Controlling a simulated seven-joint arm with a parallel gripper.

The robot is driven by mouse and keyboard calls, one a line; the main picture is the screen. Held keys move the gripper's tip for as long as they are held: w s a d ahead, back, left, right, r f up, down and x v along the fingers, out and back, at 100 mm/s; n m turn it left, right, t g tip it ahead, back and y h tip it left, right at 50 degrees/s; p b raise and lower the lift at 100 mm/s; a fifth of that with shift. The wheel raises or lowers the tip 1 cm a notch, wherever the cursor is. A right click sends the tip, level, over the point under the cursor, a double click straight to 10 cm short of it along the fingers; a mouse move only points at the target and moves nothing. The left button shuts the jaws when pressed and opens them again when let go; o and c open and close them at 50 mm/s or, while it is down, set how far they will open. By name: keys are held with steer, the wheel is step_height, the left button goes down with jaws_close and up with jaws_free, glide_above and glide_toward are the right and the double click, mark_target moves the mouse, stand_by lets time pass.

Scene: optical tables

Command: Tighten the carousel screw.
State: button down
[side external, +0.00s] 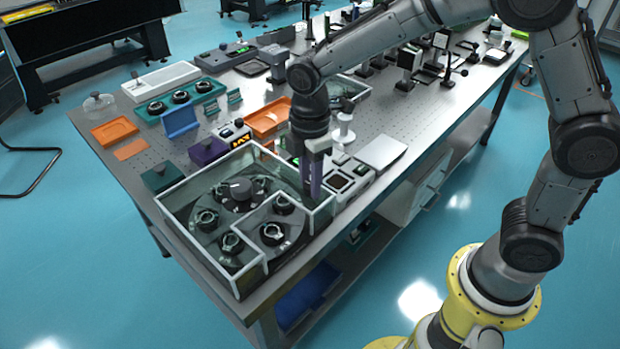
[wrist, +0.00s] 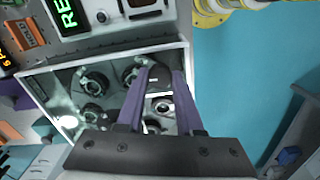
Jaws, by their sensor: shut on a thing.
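The carousel (side external: 238,212) is a dark round plate inside a clear-walled box (side external: 165,208) at the table's near corner. It carries several black ring-shaped holders and a larger black knob (side external: 239,187) at its hub. In the wrist view, several holders (wrist: 95,82) show left of my fingers, and one pale-centred holder (wrist: 160,106) shows between them. My gripper (side external: 315,194) points down near the box's right end. In the wrist view its purple fingers (wrist: 164,72) are a little apart, closed on a dark thing I cannot identify. I cannot make out the carousel screw clearly.
A white device panel (side external: 350,178) stands right behind the box. Orange trays (side external: 268,118), a purple block (side external: 206,151) and a green block (side external: 162,177) lie behind and left of it. The box walls stand up around the carousel.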

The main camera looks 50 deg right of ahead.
steer(key=c, duration=0.5)
jaws_free()
steer(key=shift+c, duration=0.2)
steer(key=shift+r, duration=0.1)
step_height(320, 180, up, 14)
